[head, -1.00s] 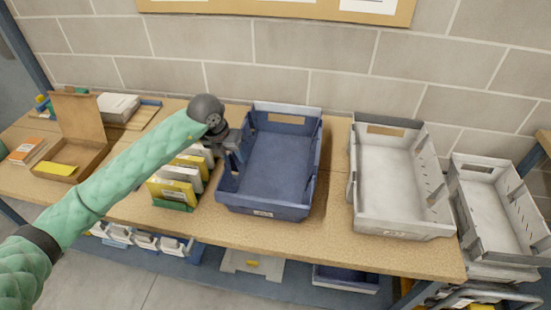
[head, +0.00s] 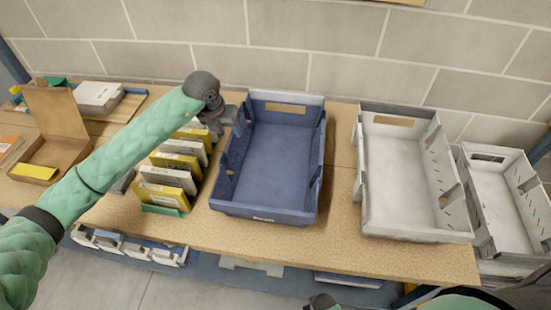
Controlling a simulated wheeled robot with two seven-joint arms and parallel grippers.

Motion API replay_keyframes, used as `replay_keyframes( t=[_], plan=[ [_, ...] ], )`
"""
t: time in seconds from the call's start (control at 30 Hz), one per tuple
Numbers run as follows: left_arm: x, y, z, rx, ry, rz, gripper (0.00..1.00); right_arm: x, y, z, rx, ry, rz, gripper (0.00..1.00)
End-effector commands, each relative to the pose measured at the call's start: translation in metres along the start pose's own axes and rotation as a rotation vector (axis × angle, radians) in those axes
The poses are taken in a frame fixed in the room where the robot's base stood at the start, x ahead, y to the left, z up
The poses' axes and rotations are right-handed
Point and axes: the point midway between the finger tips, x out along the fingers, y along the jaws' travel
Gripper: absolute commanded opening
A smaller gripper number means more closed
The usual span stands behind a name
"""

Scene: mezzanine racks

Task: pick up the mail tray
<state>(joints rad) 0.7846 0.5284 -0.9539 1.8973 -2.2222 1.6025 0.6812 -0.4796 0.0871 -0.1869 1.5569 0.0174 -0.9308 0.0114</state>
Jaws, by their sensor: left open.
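A blue mail tray (head: 268,212) stands upright and empty on the wooden shelf, in the middle of the head view. My left gripper (head: 232,117) is open at the upper part of the tray's left wall. My dark wrist hides part of the gripper, and I cannot tell whether the fingers touch the wall. A grey-white tray (head: 415,232), also empty, stands to the right of the blue one. My right gripper does not show; only parts of my right arm show at the bottom edge.
A rack of yellow and white packets (head: 165,190) stands close to the blue tray's left side. An open cardboard box (head: 62,125) is further left. Another pale tray (head: 510,205) stands at the far right. A block wall (head: 300,40) rises behind the shelf (head: 340,245).

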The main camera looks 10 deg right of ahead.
Motion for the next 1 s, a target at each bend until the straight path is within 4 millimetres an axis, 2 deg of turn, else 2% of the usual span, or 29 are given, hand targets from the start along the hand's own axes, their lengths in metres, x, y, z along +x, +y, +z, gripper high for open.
replay_keyframes(
  t=[0.27, 0.4, 0.63, 0.67, 0.87, 1.0],
  plan=[
    [0.032, 0.001, -0.002, -0.001, 0.002, 0.0, 0.42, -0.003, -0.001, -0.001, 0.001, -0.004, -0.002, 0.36],
    [0.048, 0.001, -0.002, 0.0, 0.001, 0.0, 0.42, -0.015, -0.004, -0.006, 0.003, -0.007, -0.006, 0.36],
    [0.049, 0.001, -0.001, 0.0, 0.0, 0.0, 0.42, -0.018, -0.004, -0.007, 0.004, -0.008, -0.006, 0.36],
    [0.049, 0.001, -0.001, 0.0, 0.0, 0.0, 0.4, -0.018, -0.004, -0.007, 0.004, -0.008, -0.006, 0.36],
    [0.049, 0.001, -0.001, 0.0, 0.0, 0.0, 0.01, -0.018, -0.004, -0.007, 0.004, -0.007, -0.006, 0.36],
    [0.049, 0.001, -0.001, 0.0, 0.0, 0.0, 0.0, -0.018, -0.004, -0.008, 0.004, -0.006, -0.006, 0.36]
  ],
)
